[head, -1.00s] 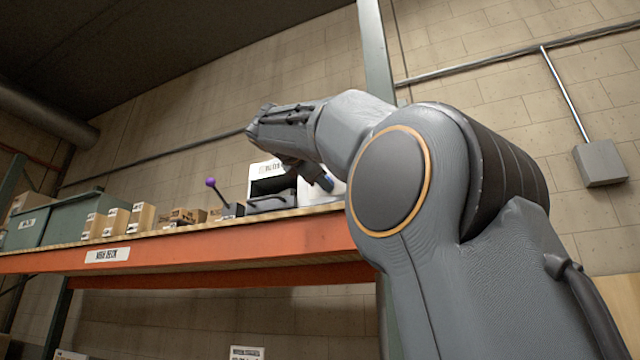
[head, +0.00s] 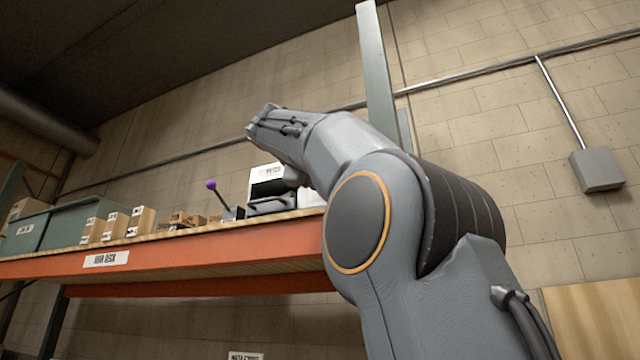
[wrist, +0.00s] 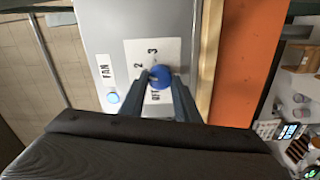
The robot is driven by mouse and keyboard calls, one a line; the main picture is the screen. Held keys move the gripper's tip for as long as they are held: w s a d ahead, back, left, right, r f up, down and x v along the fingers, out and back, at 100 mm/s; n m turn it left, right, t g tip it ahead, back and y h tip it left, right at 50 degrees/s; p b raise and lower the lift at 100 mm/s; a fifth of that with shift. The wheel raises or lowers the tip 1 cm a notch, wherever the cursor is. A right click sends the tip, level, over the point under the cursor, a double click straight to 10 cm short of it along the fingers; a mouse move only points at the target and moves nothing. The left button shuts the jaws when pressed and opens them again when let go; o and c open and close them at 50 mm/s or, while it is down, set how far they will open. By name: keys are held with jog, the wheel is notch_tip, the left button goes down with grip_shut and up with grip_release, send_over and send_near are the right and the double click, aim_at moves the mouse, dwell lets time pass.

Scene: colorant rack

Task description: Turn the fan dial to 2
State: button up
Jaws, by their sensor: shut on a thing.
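The blue fan dial (wrist: 161,76) shows in the wrist view on a white plate (wrist: 139,53) marked 2, 3 and OFF. A FAN label (wrist: 104,71) is to its left. My gripper (wrist: 160,82) has one finger on each side of the dial and is shut on it. The plate is on a grey panel (wrist: 110,16). I cannot tell which mark the dial points to. In the head view my forearm reaches over the shelf; the dial and fingertips are hidden there.
An orange-edged shelf (head: 180,256) carries a white-topped machine (head: 268,172), a purple-knobbed lever (head: 212,185), several small boxes (head: 141,219) and a green bin (head: 60,229). A small round light (wrist: 112,97) sits beside the dial. A grey upright (head: 376,70) stands behind my arm.

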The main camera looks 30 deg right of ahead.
jog(key=shift+m, duration=0.5)
jog(key=o, duration=1.1)
jog(key=shift+c, duration=0.2)
jog(key=b+v, duration=0.2)
jog(key=v, duration=0.6)
jog(key=shift+d, duration=0.1)
